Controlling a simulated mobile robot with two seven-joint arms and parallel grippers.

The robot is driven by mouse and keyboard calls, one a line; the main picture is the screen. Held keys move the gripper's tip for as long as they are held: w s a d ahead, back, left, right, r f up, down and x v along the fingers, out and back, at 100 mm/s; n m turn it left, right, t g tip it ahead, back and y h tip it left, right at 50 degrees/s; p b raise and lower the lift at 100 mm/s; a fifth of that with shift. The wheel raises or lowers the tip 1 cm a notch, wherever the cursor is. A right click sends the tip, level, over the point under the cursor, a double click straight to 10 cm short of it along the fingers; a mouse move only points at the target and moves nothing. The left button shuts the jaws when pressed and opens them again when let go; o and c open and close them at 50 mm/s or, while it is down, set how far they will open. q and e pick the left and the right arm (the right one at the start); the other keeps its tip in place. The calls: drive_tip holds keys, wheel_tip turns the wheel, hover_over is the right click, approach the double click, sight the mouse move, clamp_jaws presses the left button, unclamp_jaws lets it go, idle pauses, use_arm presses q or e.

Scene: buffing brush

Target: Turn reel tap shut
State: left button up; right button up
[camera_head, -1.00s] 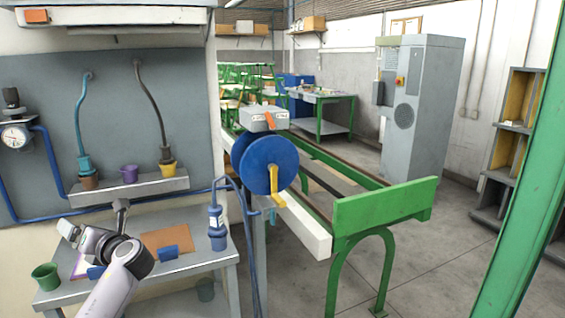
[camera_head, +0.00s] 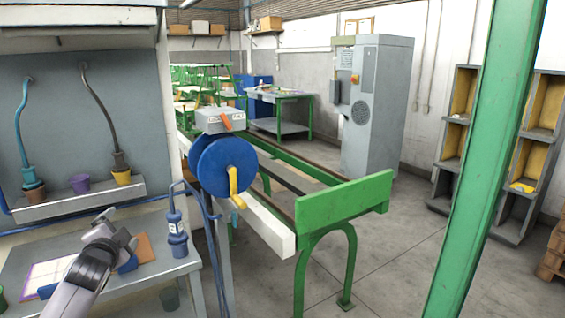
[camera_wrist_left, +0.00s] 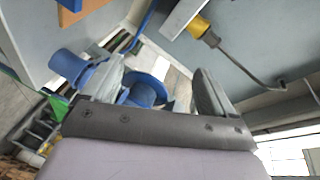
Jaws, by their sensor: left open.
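A blue hose reel (camera_head: 222,168) with a yellow crank (camera_head: 234,186) stands at the near end of the green-framed bench. A grey box with lettering (camera_head: 220,120) and an orange lever (camera_head: 226,123) sits above the reel. I cannot tell for sure which part is the reel tap. My left gripper (camera_head: 122,236) is open over the grey side table, to the left of and apart from the reel. In the left wrist view its dark fingers (camera_wrist_left: 160,105) stand apart, with blue reel parts (camera_wrist_left: 145,90) beyond them. My right gripper is not in view.
A blue connector (camera_head: 177,238) with a hose stands at the side table's (camera_head: 165,265) right edge, between gripper and reel. A shelf (camera_head: 80,200) with small pots is on the left wall. A green post (camera_head: 480,170) stands at right. Floor (camera_head: 400,270) beyond the bench is clear.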

use_arm(q)
drive_tip(key=d+r+n+t+h, duration=0.2)
drive_tip(key=d+r+n+h, duration=0.1)
drive_tip(key=n, duration=0.4)
drive_tip(key=s+d+f+g+h, duration=0.1)
drive_tip(key=s+d+f+g, duration=0.1)
drive_tip(key=s+d+f, duration=0.6)
drive_tip(key=s+d+f+g+h, duration=0.1)
drive_tip(key=s+f, duration=0.4)
drive_tip(key=f, duration=0.7)
drive_tip(key=s+d+f+g, duration=0.1)
drive_tip(key=s+d+f, duration=0.1)
drive_tip(key=s, duration=0.6)
drive_tip(key=s+d+f+g+h, duration=0.1)
drive_tip(key=s+d+f, duration=0.2)
drive_tip(key=s, duration=0.5)
drive_tip(key=s+d+f+g, duration=0.2)
drive_tip(key=s+f, duration=0.3)
drive_tip(key=s, duration=0.3)
drive_tip(key=shift+s+d+h, duration=0.15)
drive_tip(key=shift+d+h, duration=0.15)
drive_tip(key=shift+d, duration=0.35)
